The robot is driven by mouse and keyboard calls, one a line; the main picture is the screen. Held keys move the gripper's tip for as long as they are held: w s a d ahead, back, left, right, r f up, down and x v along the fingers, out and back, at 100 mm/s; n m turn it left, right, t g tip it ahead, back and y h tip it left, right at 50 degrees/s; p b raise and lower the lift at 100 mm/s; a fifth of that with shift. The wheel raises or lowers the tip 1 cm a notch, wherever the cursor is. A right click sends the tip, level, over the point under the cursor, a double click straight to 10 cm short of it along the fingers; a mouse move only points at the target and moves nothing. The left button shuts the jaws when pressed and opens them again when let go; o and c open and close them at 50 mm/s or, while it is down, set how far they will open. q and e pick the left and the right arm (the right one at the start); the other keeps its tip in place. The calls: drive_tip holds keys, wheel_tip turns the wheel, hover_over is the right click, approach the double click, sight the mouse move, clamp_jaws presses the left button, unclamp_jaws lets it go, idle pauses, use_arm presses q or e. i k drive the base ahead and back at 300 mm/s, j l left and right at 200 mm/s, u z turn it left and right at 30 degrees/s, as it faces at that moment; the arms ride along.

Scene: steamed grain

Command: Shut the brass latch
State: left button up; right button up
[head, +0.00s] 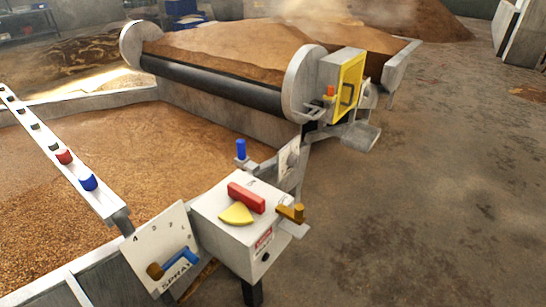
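A brass-coloured piece (291,211), which looks like the latch, sticks out at the right side of a white control box (222,226). It rests by a small pale bracket. I cannot tell from here whether it is open or shut. The box top carries a red bar handle (246,197) and a yellow sector-shaped plate (237,214). Neither of my grippers shows in the head view.
A spray panel (143,245) with a blue lever (180,257) and a brown knob stands left of the box. A grain bed (60,190) lies behind it. A conveyor drum (215,85) with a yellow-framed panel (351,82) stands further back. Bare concrete floor (440,200) is clear at right.

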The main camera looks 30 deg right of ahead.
sight(296, 216)
drive_tip(key=z, duration=1.1)
